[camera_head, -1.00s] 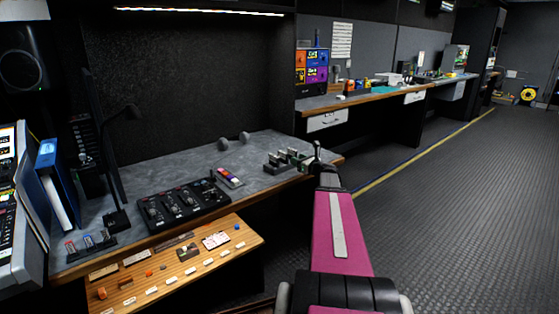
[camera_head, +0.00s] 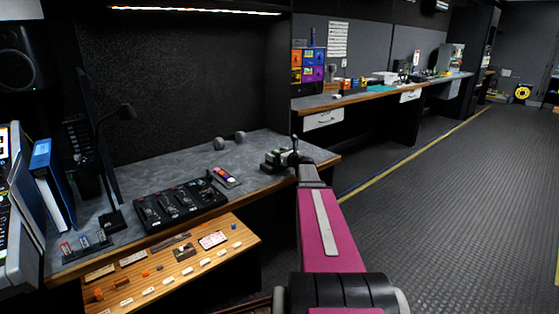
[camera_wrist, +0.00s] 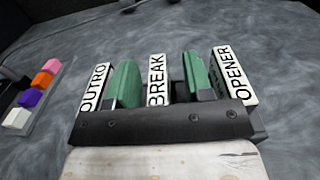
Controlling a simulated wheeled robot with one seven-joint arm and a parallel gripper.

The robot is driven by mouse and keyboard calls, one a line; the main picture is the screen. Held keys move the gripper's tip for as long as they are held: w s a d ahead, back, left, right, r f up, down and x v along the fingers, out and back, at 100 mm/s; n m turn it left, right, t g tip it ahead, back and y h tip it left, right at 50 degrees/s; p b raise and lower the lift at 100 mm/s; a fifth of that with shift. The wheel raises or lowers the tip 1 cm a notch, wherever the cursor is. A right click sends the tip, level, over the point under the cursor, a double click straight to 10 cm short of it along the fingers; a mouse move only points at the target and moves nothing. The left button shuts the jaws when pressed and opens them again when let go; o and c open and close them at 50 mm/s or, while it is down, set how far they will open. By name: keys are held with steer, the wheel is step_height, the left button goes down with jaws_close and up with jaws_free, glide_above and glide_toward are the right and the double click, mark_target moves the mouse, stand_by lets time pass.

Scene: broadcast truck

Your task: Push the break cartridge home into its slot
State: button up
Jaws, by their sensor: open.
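The white BREAK label (camera_wrist: 157,79) shows in the middle of the wrist view, between the white OUTRO (camera_wrist: 93,88) and OPENER (camera_wrist: 233,72) labels. In the head view the cartridge rack (camera_head: 273,160) sits near the desk's right end, partly covered by my gripper (camera_head: 293,157). My gripper is open and close over the rack. A dark bar crosses the bottom of the wrist view and hides the lower parts of the cartridges. Contact cannot be seen.
A small tray of coloured blocks (camera_head: 226,178) lies left of the rack, also in the wrist view (camera_wrist: 38,90). A black control panel (camera_head: 178,204) stands farther left. A wooden shelf (camera_head: 160,265) juts out in front. The grey desktop behind the rack is clear.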

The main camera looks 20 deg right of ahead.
jaws_close()
